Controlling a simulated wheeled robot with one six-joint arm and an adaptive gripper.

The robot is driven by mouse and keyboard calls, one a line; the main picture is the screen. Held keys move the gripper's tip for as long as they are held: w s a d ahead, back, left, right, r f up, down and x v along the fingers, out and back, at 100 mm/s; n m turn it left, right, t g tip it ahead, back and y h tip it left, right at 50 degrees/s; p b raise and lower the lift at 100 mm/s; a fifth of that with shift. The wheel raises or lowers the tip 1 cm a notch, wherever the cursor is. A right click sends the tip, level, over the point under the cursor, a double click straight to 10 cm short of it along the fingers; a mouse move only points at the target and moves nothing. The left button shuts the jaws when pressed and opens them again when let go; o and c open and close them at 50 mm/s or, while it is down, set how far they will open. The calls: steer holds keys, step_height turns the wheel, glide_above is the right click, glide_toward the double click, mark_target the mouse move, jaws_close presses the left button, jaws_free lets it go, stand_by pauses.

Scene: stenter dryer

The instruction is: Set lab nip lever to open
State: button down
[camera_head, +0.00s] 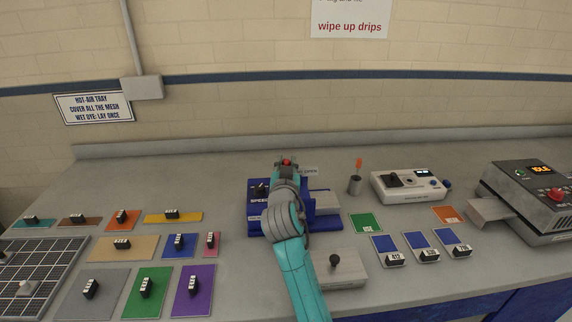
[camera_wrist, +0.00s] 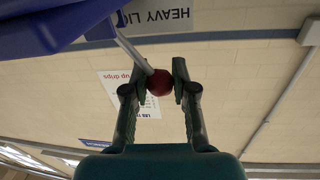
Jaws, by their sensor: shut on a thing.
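The lab nip lever belongs to the blue machine (camera_head: 326,225) at the middle of the bench. Its red ball knob (camera_head: 287,162) shows at the tip of my gripper in the head view. In the wrist view my gripper (camera_wrist: 160,84) is shut on the dark red knob (camera_wrist: 158,88), with a finger on each side. The grey lever rod (camera_wrist: 130,45) runs from the knob up left to the blue body. My arm hides much of the machine's front. A label behind the gripper partly reads "OPEN" (camera_head: 309,171).
A grey block with a black knob (camera_head: 335,262) stands in front of the machine. An orange-tipped tool in a cup (camera_head: 355,184) and a white instrument (camera_head: 408,186) stand to the right. Several coloured swatches with black blocks lie left. A grey dryer (camera_head: 528,205) stands far right.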

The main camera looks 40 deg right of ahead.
steer(key=m, duration=0.1)
steer(key=s+d+m, duration=0.1)
steer(key=m, duration=0.1)
steer(key=shift+d+r, duration=0.2)
steer(key=shift+r, duration=0.1)
steer(key=m, duration=0.1)
steer(key=s+d+m+y, duration=0.1)
steer(key=shift+d+r+m, duration=0.1)
steer(key=shift+d+m, duration=0.05)
steer(key=shift+m, duration=0.25)
steer(key=m, duration=0.1)
steer(key=s+d+m, duration=0.1)
steer(key=m, duration=0.1)
steer(key=shift+d, duration=0.3)
steer(key=shift+s+d+f+m+y, duration=0.2)
steer(key=shift+d+m+y, duration=0.1)
steer(key=shift+m, duration=0.3)
steer(key=shift+s+d+f+m+y, duration=0.15)
steer(key=shift+d+f+m+y, duration=0.1)
steer(key=shift+m, duration=0.35)
steer(key=c, duration=0.9)
jaws_free()
